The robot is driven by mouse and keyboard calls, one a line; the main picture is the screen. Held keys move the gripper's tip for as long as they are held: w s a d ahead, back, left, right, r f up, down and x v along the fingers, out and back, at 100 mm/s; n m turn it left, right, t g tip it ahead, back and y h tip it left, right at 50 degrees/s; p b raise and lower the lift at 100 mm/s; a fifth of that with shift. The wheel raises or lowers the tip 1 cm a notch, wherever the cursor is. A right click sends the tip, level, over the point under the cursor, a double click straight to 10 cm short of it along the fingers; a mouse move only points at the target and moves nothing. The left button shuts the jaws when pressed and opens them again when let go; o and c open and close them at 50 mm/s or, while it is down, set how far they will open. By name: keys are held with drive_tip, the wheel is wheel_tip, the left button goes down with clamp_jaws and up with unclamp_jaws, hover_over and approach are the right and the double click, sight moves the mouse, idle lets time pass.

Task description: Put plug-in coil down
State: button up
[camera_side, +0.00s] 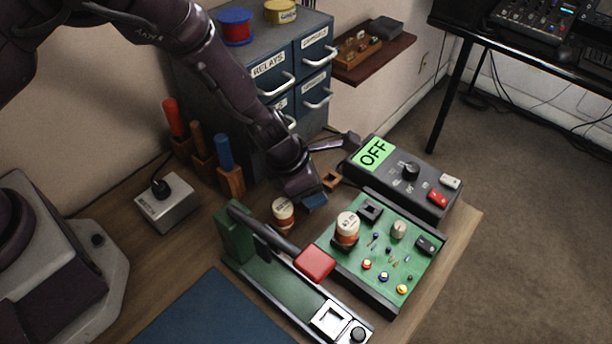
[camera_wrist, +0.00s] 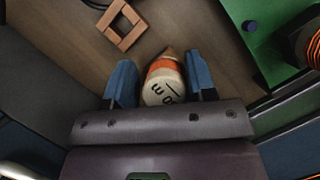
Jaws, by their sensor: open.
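A cream plug-in coil with an orange band (camera_side: 283,212) stands at the bench between my arm and the green-and-black lever device. In the wrist view this coil (camera_wrist: 163,88) lies between my two blue fingertips, with lettering on its pale end facing the camera. My gripper (camera_side: 308,199) is open, with its fingers on either side of the coil; it also shows in the wrist view (camera_wrist: 161,84). Whether a fingertip touches the coil cannot be told. A second cream-and-orange coil (camera_side: 346,228) stands on the green tuner board (camera_side: 362,262). The first coil's base is mostly hidden.
A small square wooden frame (camera_side: 331,180) lies beyond the gripper and also shows in the wrist view (camera_wrist: 122,24). The lever device (camera_side: 280,275) has a red handle (camera_side: 315,263). A grey box with an OFF display (camera_side: 373,153) stands behind the board. Drawers (camera_side: 270,90) rise behind my arm.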

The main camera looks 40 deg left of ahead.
drive_tip(key=shift+s+d+r, duration=0.1)
drive_tip(key=shift+s+d, duration=0.3)
drive_tip(key=w+v, duration=0.1)
drive_tip(key=v, duration=1.1)
drive_tip(key=shift+s+a+r, duration=0.15)
drive_tip(key=shift+a+r, duration=0.15)
drive_tip(key=shift+r, duration=0.1)
drive_tip(key=s+a+r+m+g+h, duration=0.15)
drive_tip(key=s+r+m+g, duration=0.45)
drive_tip(key=m, duration=1.3)
drive_tip(key=s+a+r+m+t+y, duration=0.3)
drive_tip(key=s+a+r+m+t, duration=0.4)
drive_tip(key=s+a+r+m, duration=0.3)
drive_tip(key=s+a+r, duration=0.1)
drive_tip(key=a+r, duration=0.3)
drive_tip(key=a, duration=0.1)
drive_tip(key=shift+s+r+m+y, duration=0.3)
drive_tip(key=shift+s+y, duration=0.05)
drive_tip(key=shift+s, duration=0.05)
